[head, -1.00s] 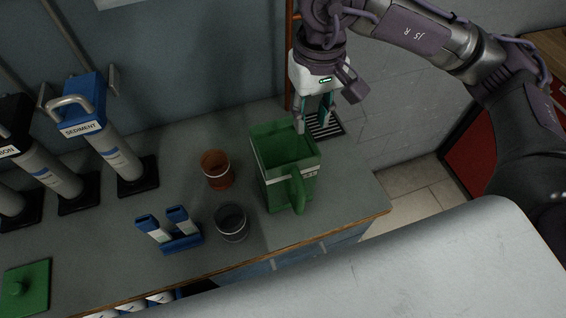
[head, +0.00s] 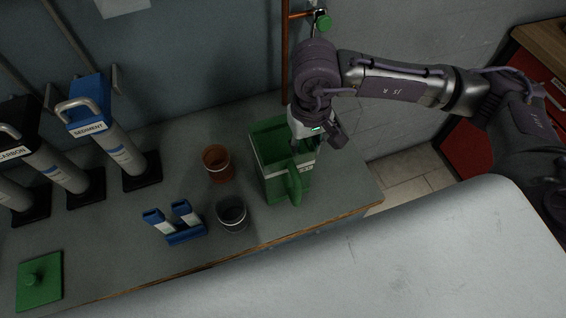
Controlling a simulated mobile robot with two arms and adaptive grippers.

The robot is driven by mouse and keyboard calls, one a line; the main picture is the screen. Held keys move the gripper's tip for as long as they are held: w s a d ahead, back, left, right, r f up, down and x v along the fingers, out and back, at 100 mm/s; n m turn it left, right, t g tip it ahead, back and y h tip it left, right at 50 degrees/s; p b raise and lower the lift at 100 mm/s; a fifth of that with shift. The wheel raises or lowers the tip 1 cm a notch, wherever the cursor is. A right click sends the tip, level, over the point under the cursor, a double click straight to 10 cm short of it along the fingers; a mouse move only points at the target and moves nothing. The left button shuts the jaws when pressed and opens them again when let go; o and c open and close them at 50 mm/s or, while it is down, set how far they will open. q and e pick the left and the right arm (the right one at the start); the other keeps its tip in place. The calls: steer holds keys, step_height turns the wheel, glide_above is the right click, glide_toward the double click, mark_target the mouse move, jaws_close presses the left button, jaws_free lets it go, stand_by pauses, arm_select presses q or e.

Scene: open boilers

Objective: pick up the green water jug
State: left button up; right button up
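The green water jug (head: 268,157) stands upright and open-topped on the grey counter, with its handle (head: 295,186) facing the front right. My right gripper (head: 300,146) is at the right side of the jug's rim, pointing down. Its fingers are mostly hidden by the gripper body and the jug, so I cannot tell whether they are open or touching the jug. My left gripper is not in view.
A brown cup (head: 218,164) and a dark grey cup (head: 232,214) stand left of the jug. A blue holder (head: 184,235) and a green lid (head: 40,279) lie farther left. Filter canisters (head: 124,155) stand at the back left. A copper pipe (head: 285,60) runs up the wall behind.

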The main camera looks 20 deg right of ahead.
jaws_close()
steer(key=shift+r, duration=0.2)
stand_by(0.3)
